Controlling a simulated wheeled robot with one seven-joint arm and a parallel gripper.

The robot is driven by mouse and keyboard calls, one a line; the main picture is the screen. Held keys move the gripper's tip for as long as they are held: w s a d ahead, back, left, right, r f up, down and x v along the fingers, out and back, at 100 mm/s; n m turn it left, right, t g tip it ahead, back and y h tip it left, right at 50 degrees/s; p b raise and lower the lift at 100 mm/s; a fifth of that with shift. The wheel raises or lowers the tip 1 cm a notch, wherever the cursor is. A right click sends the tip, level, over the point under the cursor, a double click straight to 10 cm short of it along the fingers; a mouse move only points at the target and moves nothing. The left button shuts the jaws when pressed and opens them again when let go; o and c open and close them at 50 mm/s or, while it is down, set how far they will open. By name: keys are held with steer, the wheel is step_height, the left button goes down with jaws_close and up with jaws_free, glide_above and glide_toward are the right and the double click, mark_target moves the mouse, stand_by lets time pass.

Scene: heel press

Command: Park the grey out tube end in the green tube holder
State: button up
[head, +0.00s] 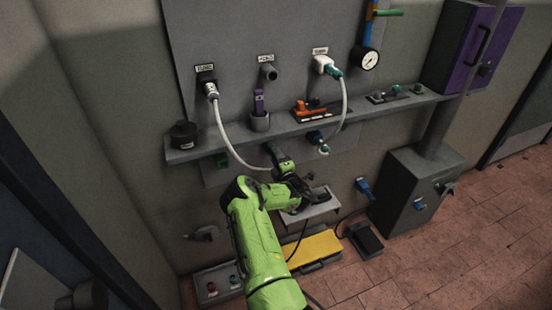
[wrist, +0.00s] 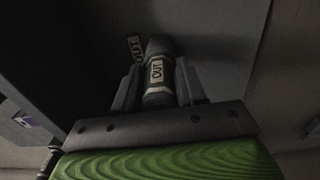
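The grey out tube end (wrist: 158,75) carries a white OUT label and stands between my gripper's fingers (wrist: 157,88) in the wrist view. The fingers flank it closely on both sides and look shut on it. In the head view my gripper (head: 284,170) is below the shelf, at the lower wall panel, and the tube end is mostly hidden there. A pale tube hangs from the left wall plug (head: 211,90) and curves to my gripper.
The grey shelf (head: 190,152) runs above. A small ledge (head: 318,211), a yellow case (head: 318,247) and a grey cabinet (head: 400,205) stand below and right.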

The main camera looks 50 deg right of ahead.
jaws_close()
steer(key=shift+s, duration=0.1)
steer(key=shift+p+v, duration=0.95)
steer(key=shift+v, duration=1.95)
steer(key=w+a+b, duration=0.4)
steer(key=a+b, duration=0.2)
steer(key=a, duration=0.2)
steer(key=w+a+b, duration=0.4)
steer(key=a+b, duration=0.3)
steer(key=a, duration=0.2)
steer(key=shift+a, duration=0.25)
